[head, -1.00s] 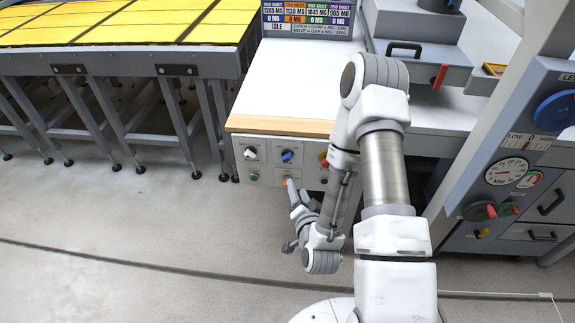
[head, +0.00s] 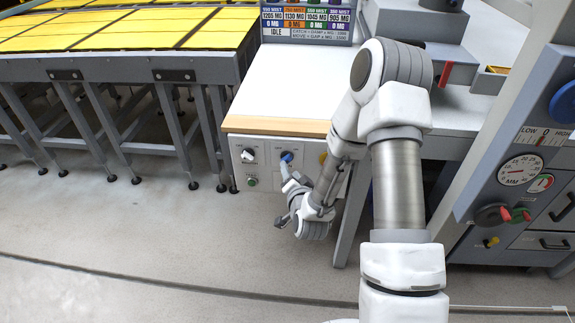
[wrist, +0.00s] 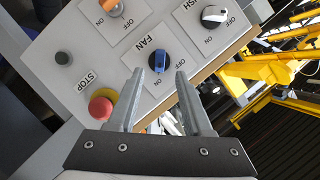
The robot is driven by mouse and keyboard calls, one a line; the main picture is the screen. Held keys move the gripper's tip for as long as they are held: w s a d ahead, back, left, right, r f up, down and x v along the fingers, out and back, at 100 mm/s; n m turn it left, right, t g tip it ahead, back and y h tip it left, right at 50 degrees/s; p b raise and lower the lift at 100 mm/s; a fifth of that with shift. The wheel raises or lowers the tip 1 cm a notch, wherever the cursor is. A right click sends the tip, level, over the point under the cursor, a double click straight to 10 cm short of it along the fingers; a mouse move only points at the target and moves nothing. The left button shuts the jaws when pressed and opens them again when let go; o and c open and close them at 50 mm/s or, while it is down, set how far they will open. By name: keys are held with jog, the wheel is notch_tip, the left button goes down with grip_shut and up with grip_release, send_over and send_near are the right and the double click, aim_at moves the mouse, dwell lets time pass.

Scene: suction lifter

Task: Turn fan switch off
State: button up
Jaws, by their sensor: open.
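The fan switch is a blue knob (wrist: 158,62) on a light plate marked FAN, with OFF and ON labels, in the wrist view. The same blue knob (head: 287,156) shows on the front panel under the bench's wooden edge in the head view. My gripper (wrist: 160,76) is open. Its two grey fingers point at the knob, one on each side in the picture. Whether the fingers touch the knob I cannot tell. In the head view my gripper (head: 284,170) is just below the knob, partly covering the panel.
A black-and-white knob (wrist: 214,15) and an orange knob (wrist: 115,9) flank the fan switch. A red stop button (wrist: 101,107) and a dark button (wrist: 64,57) are nearby. The white bench top (head: 300,85) stands above the panel. Open floor lies below left.

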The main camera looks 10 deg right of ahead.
aim_at(286, 159)
jog(key=shift+x, duration=2.7)
jog(key=shift+c, duration=0.2)
grip_shut()
